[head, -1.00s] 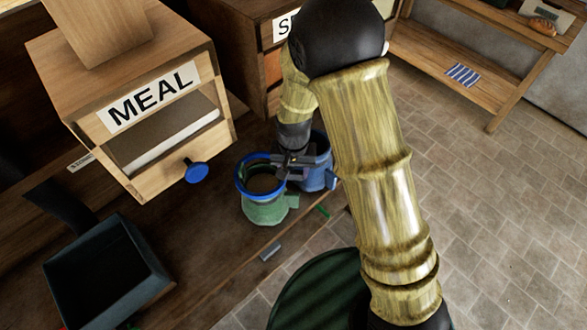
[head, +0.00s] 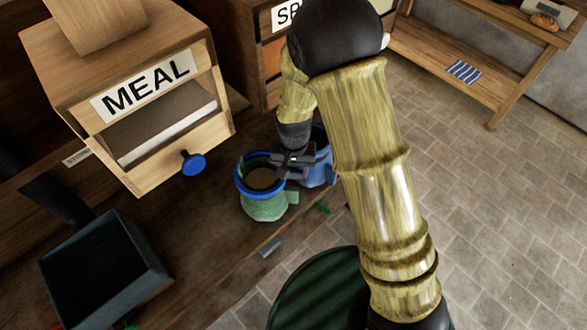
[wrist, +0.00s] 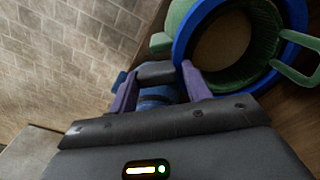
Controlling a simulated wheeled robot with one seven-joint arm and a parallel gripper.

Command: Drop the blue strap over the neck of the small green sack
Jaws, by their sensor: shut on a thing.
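The blue strap (head: 258,193) is a stiff-looking ring. It lies level around the upper part of the small green sack (head: 263,210), whose green rim shows inside and a little above the ring at the back. In the wrist view the strap (wrist: 181,38) circles the open mouth of the green sack (wrist: 268,30). My gripper (head: 283,171) is shut on the strap's right side, beside the sack. One purple finger of my gripper (wrist: 160,68) meets the ring in the wrist view; the exact grip is partly hidden. The sack stands upright on the bench.
A blue sack (head: 320,168) stands close behind my gripper. The MEAL bin (head: 75,82) with a blue knob (head: 193,163) is at left. A dark tray (head: 150,285) is at front left. A small grey block (head: 270,248) and a green piece (head: 322,208) lie near the bench edge.

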